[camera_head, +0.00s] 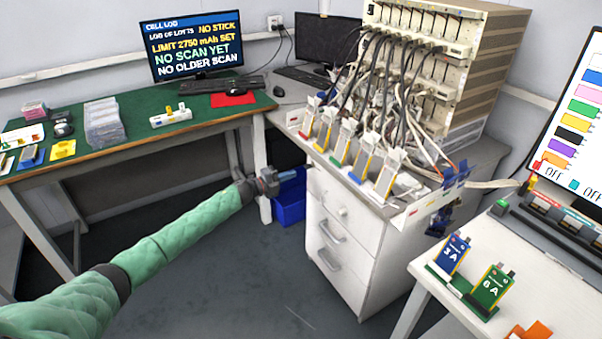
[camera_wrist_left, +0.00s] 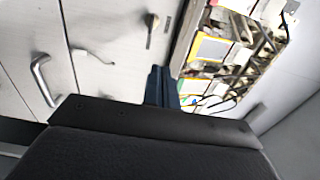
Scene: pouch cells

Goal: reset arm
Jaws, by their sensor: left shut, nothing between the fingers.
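My left arm, in a green quilted sleeve, reaches in from the lower left in the head view. My left gripper (camera_head: 290,175) is shut and empty. In the head view it appears in front of the gap beside the white drawer cabinet (camera_head: 335,250), with a blue bin (camera_head: 290,205) behind and below it. In the left wrist view the dark gripper fingers (camera_wrist_left: 160,85) show ahead of the black wrist housing, with the drawer fronts to the left and the cell rack to the upper right. My right gripper cannot be made out in the head view.
A row of pouch cells (camera_head: 348,140) stands in holders before the cabled tester (camera_head: 450,60). A green-topped table (camera_head: 135,135) is at left, with a monitor (camera_head: 192,45). A white table (camera_head: 420,273) at right carries a blue cell (camera_head: 452,253) and a green cell (camera_head: 490,287).

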